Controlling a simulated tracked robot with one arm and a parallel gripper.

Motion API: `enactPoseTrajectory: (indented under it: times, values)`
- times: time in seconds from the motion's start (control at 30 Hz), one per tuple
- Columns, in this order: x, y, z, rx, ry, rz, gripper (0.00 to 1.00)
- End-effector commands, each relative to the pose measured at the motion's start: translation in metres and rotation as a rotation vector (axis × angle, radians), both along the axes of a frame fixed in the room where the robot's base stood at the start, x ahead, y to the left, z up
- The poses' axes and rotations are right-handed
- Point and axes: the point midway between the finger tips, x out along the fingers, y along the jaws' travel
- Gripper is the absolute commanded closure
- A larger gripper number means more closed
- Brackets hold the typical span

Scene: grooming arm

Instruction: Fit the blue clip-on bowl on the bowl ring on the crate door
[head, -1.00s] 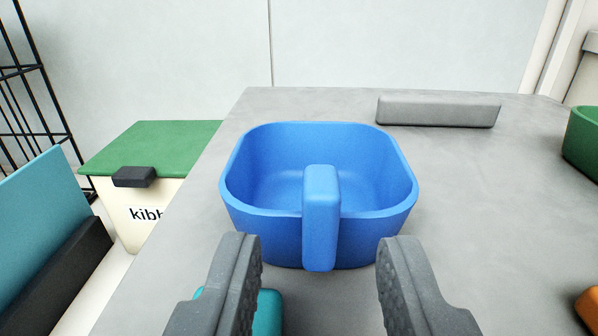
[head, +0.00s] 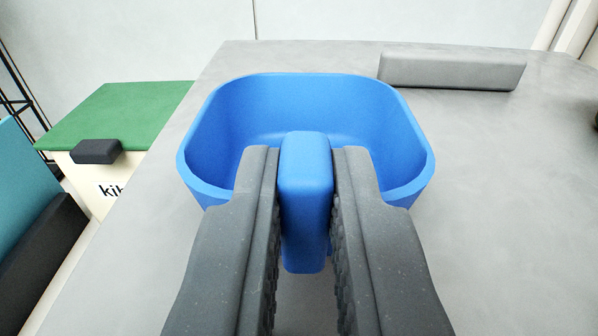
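The blue clip-on bowl (head: 400,130) stands upright on a grey table, its upright clip tab facing me. My gripper (head: 305,160) is shut on this tab, one dark grey finger against each side. The fingers hide part of the bowl's near wall. I cannot tell whether the bowl's base is still on the table. No bowl ring shows. Some black wire bars (head: 18,104) at the far left edge may belong to the crate; no door can be made out.
The grey table (head: 500,210) is clear to the right of the bowl. A grey block (head: 452,70) lies at its back edge. Left of the table stand a green-lidded kibble bin (head: 118,112) and a teal panel (head: 25,190) with a dark base.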

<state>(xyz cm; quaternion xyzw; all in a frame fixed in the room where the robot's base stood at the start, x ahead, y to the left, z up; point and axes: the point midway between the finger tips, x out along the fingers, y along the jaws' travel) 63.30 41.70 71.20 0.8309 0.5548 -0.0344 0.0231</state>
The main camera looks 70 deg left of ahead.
Motion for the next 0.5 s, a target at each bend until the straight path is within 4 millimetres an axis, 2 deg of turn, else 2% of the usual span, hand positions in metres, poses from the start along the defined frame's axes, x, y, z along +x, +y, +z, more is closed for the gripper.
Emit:
enactPoseTrajectory:
  times: [0.27, 0.5]
  values:
    - [-0.001, -0.0003, -0.0025, -0.005, 0.004, 0.001, 1.0]
    - [-0.0008, -0.0002, 0.0054, -0.003, 0.003, 0.001, 1.0]
